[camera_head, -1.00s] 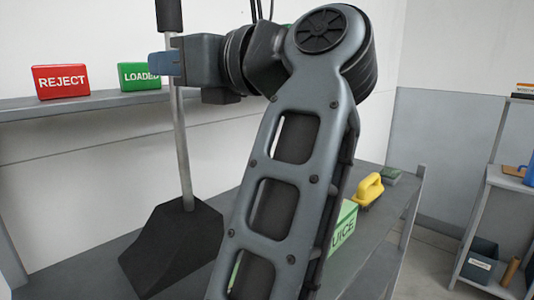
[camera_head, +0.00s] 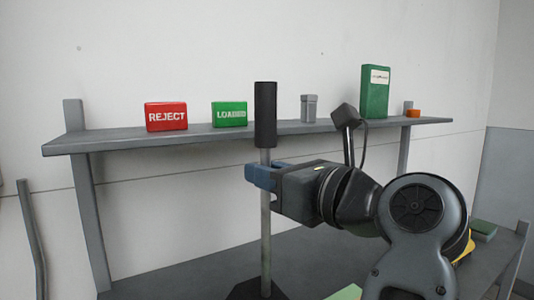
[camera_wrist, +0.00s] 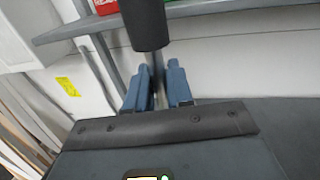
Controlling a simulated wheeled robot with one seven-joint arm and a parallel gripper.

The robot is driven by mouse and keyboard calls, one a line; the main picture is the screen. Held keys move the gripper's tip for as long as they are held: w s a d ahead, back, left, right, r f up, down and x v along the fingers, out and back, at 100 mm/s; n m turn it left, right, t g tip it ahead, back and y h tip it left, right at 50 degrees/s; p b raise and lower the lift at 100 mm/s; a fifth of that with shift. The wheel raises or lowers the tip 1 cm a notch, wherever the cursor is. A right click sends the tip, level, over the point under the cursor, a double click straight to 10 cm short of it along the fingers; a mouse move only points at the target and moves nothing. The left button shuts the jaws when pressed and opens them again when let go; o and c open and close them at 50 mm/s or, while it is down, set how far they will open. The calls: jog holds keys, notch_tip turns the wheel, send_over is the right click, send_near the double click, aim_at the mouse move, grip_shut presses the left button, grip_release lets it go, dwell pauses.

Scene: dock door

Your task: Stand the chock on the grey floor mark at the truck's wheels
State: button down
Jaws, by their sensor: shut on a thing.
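The chock (camera_head: 257,290) is a black wedge with an upright metal rod and a black grip on top. In the head view its rod stands nearly vertical, and most of the wedge is cut off by the bottom edge. My gripper (camera_head: 262,176) is shut on the rod just below the black grip. In the wrist view my gripper's blue fingers (camera_wrist: 158,90) are on both sides of the rod, under the black grip (camera_wrist: 147,22). Whether the wedge touches the bench cannot be told. The truck's wheels and the grey floor mark are not in view.
A shelf (camera_head: 120,143) behind the chock bears a red REJECT box (camera_head: 166,117), a green LOADED box (camera_head: 229,114), a small grey object (camera_head: 309,108) and a tall green box (camera_head: 375,92). Below is a dark bench top (camera_head: 190,278). A yellow object (camera_head: 463,249) is partly hidden by my arm.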

jog(key=shift+f, duration=0.25)
jog(key=c, duration=1)
grip_release()
jog(key=b+v, duration=0.1)
jog(key=v, duration=1.1)
